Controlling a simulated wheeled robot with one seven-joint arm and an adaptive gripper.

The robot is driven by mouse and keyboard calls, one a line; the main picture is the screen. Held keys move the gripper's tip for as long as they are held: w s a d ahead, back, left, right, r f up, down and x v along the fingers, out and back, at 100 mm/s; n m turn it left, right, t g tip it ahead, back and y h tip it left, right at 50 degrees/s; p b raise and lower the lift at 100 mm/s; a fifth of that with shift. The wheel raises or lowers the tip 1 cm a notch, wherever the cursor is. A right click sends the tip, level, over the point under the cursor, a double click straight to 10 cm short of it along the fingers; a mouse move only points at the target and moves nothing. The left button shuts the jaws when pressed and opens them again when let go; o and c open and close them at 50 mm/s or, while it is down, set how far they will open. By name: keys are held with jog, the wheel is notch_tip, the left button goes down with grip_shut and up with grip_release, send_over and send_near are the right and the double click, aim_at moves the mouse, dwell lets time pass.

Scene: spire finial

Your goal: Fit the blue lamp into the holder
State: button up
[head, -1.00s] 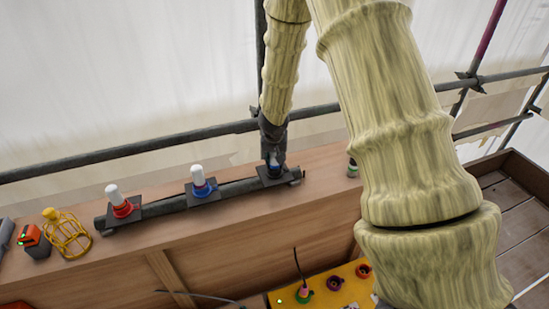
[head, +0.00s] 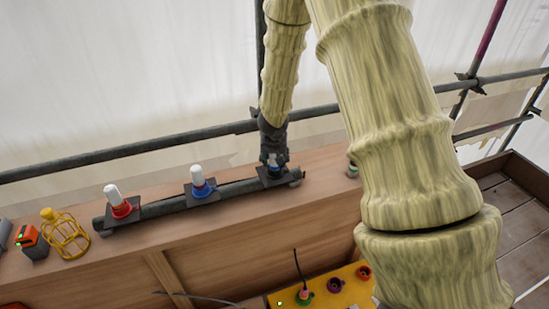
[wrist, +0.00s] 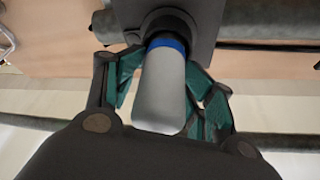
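The blue lamp (wrist: 160,90) is a white rounded cylinder with a blue collar. In the wrist view it stands between my gripper's teal-padded fingers, its collar end at the round dark socket of the holder (wrist: 203,18). The fingers are spread to either side of it. How deep it sits in the socket is hidden. In the head view my gripper (head: 273,160) is low over the right-end plate of the dark rail, with a bit of blue (head: 273,158) showing between its fingers.
On the same rail (head: 160,208) stand a white lamp in a red base (head: 119,204) and another in a blue base (head: 200,183). A yellow cage (head: 66,236) and an orange device (head: 31,241) are at left. A scaffold tube runs behind. A yellow box (head: 330,290) is below the ledge.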

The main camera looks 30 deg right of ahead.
jog(key=shift+s, duration=0.1)
dwell(0.3)
jog(key=shift+r+p, duration=0.6)
jog(key=shift+p, duration=0.05)
jog(key=p+v, duration=0.2)
jog(key=v, duration=0.9)
jog(key=s+a+f+n+g+y, duration=0.1)
jog(key=s+a+f+n+y, duration=0.1)
jog(key=s+a+f, duration=0.8)
jog(key=s+a+f+n+g+y, duration=0.2)
jog(key=s+a+f, duration=0.5)
jog(key=f, duration=0.6)
jog(key=s+f+n, duration=0.1)
jog(key=s+f, duration=0.2)
jog(key=s, duration=0.3)
jog(key=s+a+f+n, duration=0.1)
jog(key=s+f, duration=0.2)
jog(key=s, duration=0.4)
jog(key=s+f+h, duration=0.1)
jog(key=s+f, duration=0.3)
jog(key=s, duration=0.3)
jog(key=shift+a+n+g, duration=0.3)
jog(key=shift+n+g, duration=0.1)
